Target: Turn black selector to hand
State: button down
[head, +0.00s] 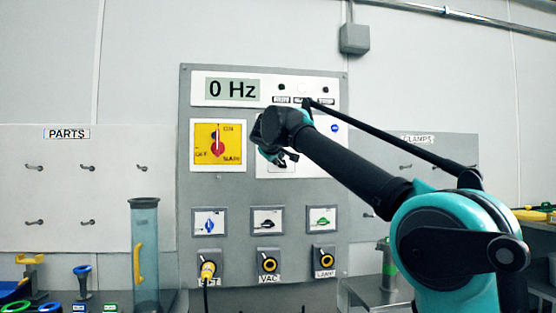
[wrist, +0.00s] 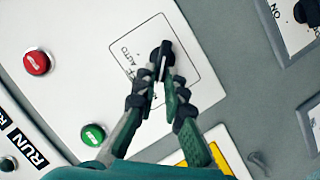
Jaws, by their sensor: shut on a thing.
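The black selector (wrist: 166,50) sits on a white plate inside a thin printed outline. In the wrist view, my gripper (wrist: 162,82) is shut on it, one finger on each side. Its upper end shows past the fingertips. Small lettering, including AUTO, lies left of the knob; the other position labels are partly covered by the fingers or too small to read. In the head view, my gripper (head: 280,157) is in front of the white plate (head: 310,164) and hides the selector.
A red button (wrist: 36,62) and a green button (wrist: 93,133) are on the same plate. A yellow-plated main switch (head: 230,158) stands to the left. Smaller switches (head: 267,220) and sockets (head: 268,262) are below. A display (head: 233,90) above reads 0 Hz.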

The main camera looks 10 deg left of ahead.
jog(key=c, duration=1.6)
grip_release()
jog(key=v, duration=1.2)
